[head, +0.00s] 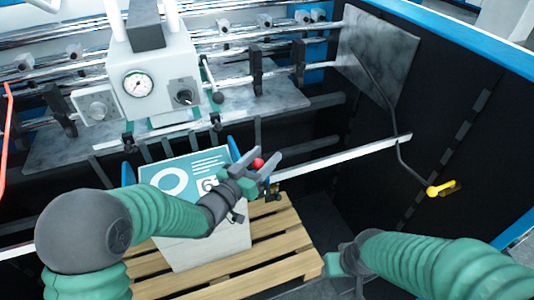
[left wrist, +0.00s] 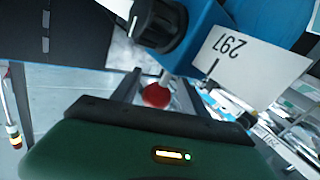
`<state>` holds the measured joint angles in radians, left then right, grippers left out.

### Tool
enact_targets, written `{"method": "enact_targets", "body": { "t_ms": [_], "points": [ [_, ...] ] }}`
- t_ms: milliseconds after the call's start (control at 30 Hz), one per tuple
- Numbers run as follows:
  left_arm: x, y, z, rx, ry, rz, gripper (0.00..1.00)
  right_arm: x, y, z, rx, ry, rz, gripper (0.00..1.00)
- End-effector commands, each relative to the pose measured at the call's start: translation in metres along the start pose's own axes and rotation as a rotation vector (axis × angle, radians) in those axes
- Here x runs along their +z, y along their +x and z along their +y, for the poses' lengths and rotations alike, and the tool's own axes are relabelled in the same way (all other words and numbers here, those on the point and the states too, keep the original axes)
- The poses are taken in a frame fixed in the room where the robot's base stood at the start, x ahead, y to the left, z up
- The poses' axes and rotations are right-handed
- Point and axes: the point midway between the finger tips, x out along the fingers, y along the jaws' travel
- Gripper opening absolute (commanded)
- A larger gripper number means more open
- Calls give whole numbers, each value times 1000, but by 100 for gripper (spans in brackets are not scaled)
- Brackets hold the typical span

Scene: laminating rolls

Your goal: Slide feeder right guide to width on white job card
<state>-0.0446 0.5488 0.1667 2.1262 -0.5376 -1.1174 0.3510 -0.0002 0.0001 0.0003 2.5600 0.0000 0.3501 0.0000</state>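The white job card (left wrist: 255,62) shows in the left wrist view, with 297 printed upside down, beside a blue part (left wrist: 205,25) and a black knob (left wrist: 160,22). A red ball knob (left wrist: 157,95) on a short pale stem lies between my left gripper's parted fingers (left wrist: 158,98); I cannot tell whether they touch it. In the head view the red knob (head: 258,164) is at my open left gripper (head: 268,168), next to the blue guide (head: 233,149) at the stack's right side. My right gripper (head: 345,272) is low, away from the stack; its opening is unclear.
A printed paper stack (head: 205,250) stands on a wooden pallet (head: 285,235). Above it is a pale machine box with a gauge (head: 138,83). A metal bar (head: 340,155) runs right of the stack. A yellow-handled rod (head: 440,189) is at the right.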

Motion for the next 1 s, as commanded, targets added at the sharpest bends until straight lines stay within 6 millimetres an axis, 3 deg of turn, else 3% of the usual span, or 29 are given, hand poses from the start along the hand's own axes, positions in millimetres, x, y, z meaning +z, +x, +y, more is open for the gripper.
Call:
{"method": "enact_targets", "body": {
  "t_ms": [33,433,1000],
  "points": [
    [0,1,1,1,1,0,50,0,0,0,0,0,0,50],
    [1,3,0,-1,0,-2,0,0,0,0,0,0,0,50],
    [3,2,-2,-3,-1,-6,0,0,0,0,0,0,0,50]
  ]
}}
